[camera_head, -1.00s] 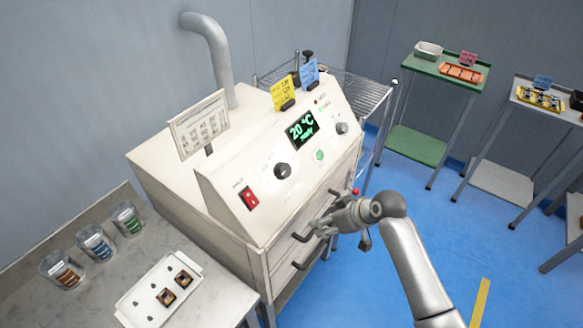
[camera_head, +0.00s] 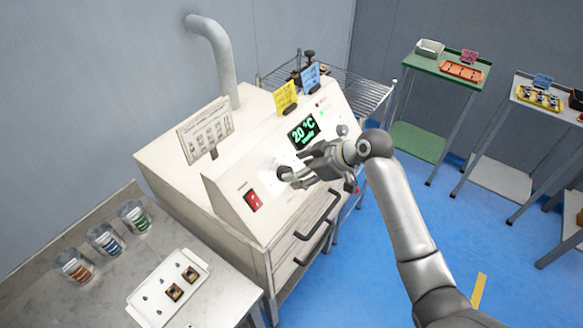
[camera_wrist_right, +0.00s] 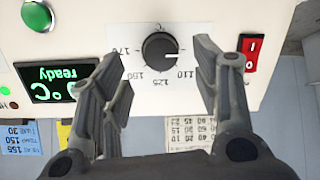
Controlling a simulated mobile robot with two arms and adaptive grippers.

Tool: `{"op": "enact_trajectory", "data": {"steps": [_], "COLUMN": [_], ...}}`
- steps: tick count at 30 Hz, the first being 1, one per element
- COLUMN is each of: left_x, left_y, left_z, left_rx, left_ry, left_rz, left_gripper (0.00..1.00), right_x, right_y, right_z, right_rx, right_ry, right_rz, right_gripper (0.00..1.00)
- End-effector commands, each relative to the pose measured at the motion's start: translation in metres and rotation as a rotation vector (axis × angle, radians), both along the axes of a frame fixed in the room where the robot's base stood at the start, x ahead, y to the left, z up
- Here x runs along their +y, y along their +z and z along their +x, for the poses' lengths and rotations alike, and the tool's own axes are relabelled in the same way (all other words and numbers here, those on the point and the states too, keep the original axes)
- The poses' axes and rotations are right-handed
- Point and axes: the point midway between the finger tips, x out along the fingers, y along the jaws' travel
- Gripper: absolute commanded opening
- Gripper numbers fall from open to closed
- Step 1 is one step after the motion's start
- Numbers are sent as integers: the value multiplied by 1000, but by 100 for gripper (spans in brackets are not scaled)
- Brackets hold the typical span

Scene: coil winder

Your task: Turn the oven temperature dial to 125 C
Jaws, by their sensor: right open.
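The oven temperature dial (camera_wrist_right: 160,49) is a round black knob on the oven's white sloped panel. In the right wrist view its white pointer line points right, above the 110 mark; the 125 mark sits straight below the knob. My right gripper (camera_wrist_right: 157,62) is open, with its fingers on either side of the dial and apart from it in that view. In the head view my right gripper (camera_head: 294,180) is at the oven front and partly covers the dial (camera_head: 284,172). The green display (camera_head: 303,131) reads 20 °C and "ready". My left gripper is not in view.
A red power switch (camera_wrist_right: 250,52) sits beside the dial, close to one finger. A green button (camera_wrist_right: 37,16) is on the other side. Oven handles (camera_head: 318,217) are below the panel. A white tray (camera_head: 150,311) and several jars stand on the left table.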

Motion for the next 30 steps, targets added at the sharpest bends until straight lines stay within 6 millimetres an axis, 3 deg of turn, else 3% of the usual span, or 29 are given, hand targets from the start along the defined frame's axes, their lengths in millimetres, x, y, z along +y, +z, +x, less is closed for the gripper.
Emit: {"op": "enact_trajectory", "data": {"steps": [9,21,30], "left_x": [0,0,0], "left_y": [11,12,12], "left_z": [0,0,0], "left_rx": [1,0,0], "left_ry": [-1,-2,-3], "left_rz": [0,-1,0], "left_gripper": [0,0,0], "right_x": [22,25,25], "right_y": [-25,-30,-30], "right_z": [14,16,16], "right_rx": [1,-1,-1], "right_ry": [-1,-2,-2], "right_rz": [1,-1,-1], "right_gripper": [57,57,21]}}
